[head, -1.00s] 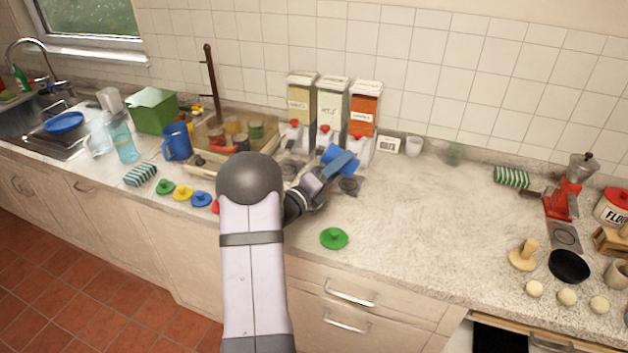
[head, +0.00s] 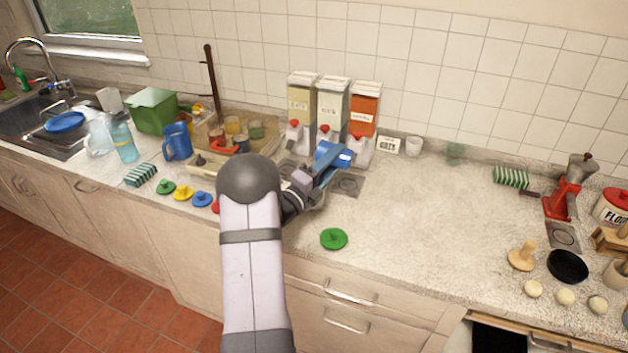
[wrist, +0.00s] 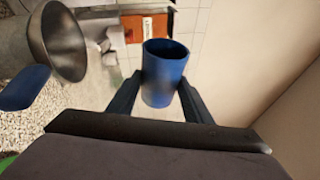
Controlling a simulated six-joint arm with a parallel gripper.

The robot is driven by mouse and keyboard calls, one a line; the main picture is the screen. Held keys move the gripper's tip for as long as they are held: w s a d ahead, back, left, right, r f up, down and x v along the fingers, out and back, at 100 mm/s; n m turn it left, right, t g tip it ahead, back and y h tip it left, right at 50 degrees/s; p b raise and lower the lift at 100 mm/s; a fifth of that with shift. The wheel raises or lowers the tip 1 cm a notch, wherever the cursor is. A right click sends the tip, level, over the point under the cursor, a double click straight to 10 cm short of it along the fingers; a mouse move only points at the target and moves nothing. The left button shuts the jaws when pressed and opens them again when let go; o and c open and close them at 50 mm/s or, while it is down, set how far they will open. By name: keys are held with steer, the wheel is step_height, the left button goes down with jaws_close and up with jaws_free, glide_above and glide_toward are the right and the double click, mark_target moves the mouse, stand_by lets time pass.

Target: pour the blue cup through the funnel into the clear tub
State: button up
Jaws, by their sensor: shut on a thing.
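My gripper (head: 322,172) is shut on the blue cup (head: 330,153), held above the counter in front of the dispensers. In the wrist view the cup (wrist: 164,78) sits between both fingers (wrist: 160,97), its round mouth facing away from the camera. The cup looks tilted in the head view; I cannot tell its contents. A shiny metal bowl-shaped thing (wrist: 58,42), possibly the funnel, is at the upper left of the wrist view, apart from the cup. I cannot make out the clear tub; my arm covers part of the counter there.
Three dispensers (head: 332,108) stand against the tiled wall behind the cup. A green lid (head: 333,238) lies near the counter's front edge. The counter (head: 430,215) to the right is largely clear.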

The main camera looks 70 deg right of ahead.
steer(key=shift+w+r+n, duration=0.1)
steer(key=shift+r+n, duration=0.25)
steer(key=shift+n, duration=0.45)
steer(key=shift+f+t+h, duration=0.25)
steer(key=shift+t+h, duration=0.05)
steer(key=shift+w+f+n, duration=0.2)
steer(key=shift+n, duration=0.7)
steer(key=shift+w+f+n+t+h+b, duration=0.2)
steer(key=shift+f+n+t+h+b, duration=0.25)
steer(key=shift+f+n+b, duration=0.45)
steer(key=shift+f+n, duration=0.25)
steer(key=shift+n, duration=0.05)
steer(key=shift+c, duration=0.2)
steer(key=shift+w+f+n+t+h+b, duration=0.35)
steer(key=shift+f+n+t+h+b, duration=0.15)
steer(key=shift+n, duration=0.6)
steer(key=shift+w+r+n+t, duration=0.2)
steer(key=shift+n+t, duration=0.2)
steer(key=shift+n, duration=0.25)
steer(key=shift+w+r+n+t, duration=0.15)
steer(key=shift+n+t, duration=0.2)
steer(key=shift+n, duration=0.3)
steer(key=shift+f, duration=0.1)
